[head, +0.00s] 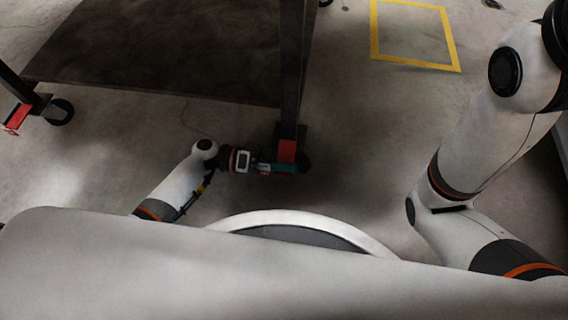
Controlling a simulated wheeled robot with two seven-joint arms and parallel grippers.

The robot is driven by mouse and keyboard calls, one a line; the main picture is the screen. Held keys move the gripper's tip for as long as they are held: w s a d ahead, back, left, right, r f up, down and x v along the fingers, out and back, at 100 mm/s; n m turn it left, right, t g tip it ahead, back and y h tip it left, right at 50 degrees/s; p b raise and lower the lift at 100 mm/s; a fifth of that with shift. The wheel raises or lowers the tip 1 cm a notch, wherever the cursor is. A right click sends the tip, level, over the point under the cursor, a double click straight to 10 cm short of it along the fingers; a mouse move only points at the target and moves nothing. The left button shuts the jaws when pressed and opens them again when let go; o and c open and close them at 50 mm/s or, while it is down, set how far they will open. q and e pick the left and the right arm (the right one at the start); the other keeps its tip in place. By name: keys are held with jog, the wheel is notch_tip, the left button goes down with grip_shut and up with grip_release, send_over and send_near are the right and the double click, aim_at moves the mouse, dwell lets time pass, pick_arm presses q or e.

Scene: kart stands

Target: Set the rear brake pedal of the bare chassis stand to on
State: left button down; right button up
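The stand shows as a dark flat panel (165,50) with dark uprights and castered feet. A red brake pedal (287,150) sits at the foot of its near upright (292,75). A second red pedal (17,117) is at the far-left foot, beside a black caster (60,112). My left gripper (281,168) is low by the floor, with its greenish fingertips right at the near edge of the near pedal. I cannot tell whether they touch it, or whether the fingers are apart. The near caster is mostly hidden in shadow. My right gripper is out of view.
Concrete floor is open to the right of the near upright. A yellow square outline (416,66) is marked on the floor at the upper right. The panel and upright stand close beyond my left arm. My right arm is raised along the right edge.

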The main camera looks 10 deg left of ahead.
pick_arm(q)
jog(key=shift+f, duration=0.15)
jog(key=c, duration=1.6)
grip_release()
jog(key=shift+a, duration=0.1)
jog(key=shift+a, duration=0.25)
jog(key=shift+a+p, duration=2.25)
jog(key=shift+a, duration=3.45)
